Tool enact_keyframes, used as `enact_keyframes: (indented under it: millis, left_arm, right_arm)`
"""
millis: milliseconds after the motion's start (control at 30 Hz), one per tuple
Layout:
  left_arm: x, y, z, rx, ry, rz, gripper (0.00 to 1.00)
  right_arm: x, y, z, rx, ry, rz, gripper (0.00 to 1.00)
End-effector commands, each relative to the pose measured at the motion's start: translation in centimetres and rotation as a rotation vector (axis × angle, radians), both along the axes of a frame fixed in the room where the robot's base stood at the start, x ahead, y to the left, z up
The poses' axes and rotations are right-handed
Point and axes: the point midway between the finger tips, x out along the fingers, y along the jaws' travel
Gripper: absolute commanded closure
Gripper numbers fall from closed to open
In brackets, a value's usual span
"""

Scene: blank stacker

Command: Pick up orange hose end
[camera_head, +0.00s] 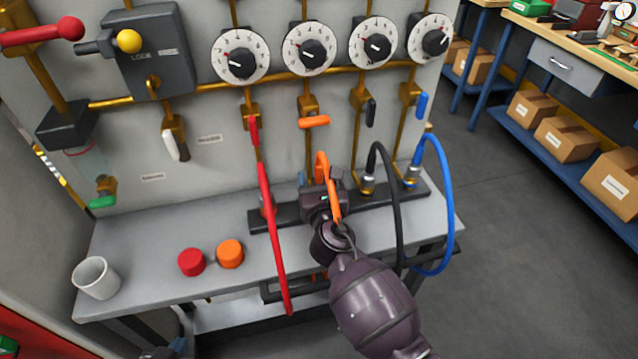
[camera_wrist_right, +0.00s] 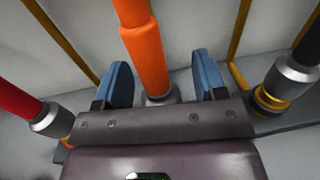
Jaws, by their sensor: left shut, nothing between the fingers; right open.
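The orange hose (camera_head: 323,160) arches up from the black rail on the bench and hangs down over the front, partly behind my right arm. In the right wrist view its orange end (camera_wrist_right: 146,55) stands in a metal fitting (camera_wrist_right: 160,98) between the blue fingertips. My right gripper (camera_head: 318,178) is open around this end, with a gap visible on both sides; its fingers also show in the right wrist view (camera_wrist_right: 158,84). My left gripper (camera_head: 176,346) shows only partly at the bottom edge, low in front of the bench, shut and away from the hose.
The red hose (camera_head: 266,200) is left of my right gripper; the black hose (camera_head: 392,200) and blue hose (camera_head: 446,190) are close on its right. Red (camera_head: 191,262) and orange (camera_head: 230,254) caps and a white cup (camera_head: 96,278) stand on the bench's left. Dials and valves line the panel behind.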

Motion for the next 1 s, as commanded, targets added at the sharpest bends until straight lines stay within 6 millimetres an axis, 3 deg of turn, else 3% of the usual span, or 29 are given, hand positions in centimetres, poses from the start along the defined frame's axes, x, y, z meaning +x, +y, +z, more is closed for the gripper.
enact_keyframes:
  millis: [300,700,1000]
  left_arm:
    - [0.01,0.0,-0.02,0.0,0.001,0.0,1.0]
    - [-0.09,0.02,-0.24,0.0,0.006,0.001,1.0]
    - [-0.02,0.03,0.03,0.0,0.003,0.0,1.0]
  right_arm:
    - [0.45,0.07,0.05,0.001,0.0,0.0,0.35]
    - [0.44,0.07,0.06,0.001,0.0,0.0,0.94]
    - [0.46,0.07,0.44,0.001,-0.002,0.0,0.94]
